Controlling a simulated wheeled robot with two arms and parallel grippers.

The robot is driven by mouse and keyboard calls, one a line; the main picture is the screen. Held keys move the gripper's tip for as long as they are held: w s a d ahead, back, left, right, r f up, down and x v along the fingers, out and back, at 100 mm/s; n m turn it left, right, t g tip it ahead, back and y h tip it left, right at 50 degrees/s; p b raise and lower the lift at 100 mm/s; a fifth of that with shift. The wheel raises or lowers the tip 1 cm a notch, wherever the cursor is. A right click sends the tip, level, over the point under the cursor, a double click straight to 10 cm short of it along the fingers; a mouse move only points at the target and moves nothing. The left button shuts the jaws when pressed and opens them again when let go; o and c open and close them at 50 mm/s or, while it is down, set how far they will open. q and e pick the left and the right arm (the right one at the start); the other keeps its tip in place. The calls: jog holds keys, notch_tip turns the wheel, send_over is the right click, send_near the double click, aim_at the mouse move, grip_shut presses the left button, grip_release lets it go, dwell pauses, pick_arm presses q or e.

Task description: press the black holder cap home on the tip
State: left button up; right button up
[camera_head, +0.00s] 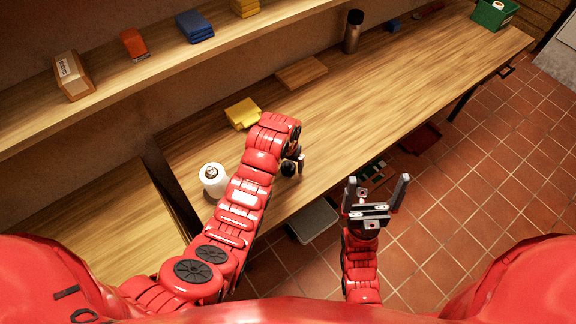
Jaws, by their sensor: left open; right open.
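A white roll (212,181) stands upright on the wooden bench at its left end, with a small dark and reddish detail in the middle of its top. I cannot make out the tip clearly there. A small dark round thing (288,170), perhaps the black holder cap, shows at the bench right beside my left gripper (295,163). My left gripper points down over the bench to the right of the roll; it is open and partly hidden by my own arm. I cannot tell whether it touches the dark thing. My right gripper (378,183) is open and empty, off the bench's front edge.
A yellow cloth stack (243,113), a wooden board (301,72) and a dark bottle (353,32) stand along the bench's back. A green crate (494,15) is at the far right end. A shelf (150,66) runs above. The bench's middle right is clear.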

pick_arm(q)
jog(key=shift+f, duration=0.65)
jog(key=c, duration=1.4)
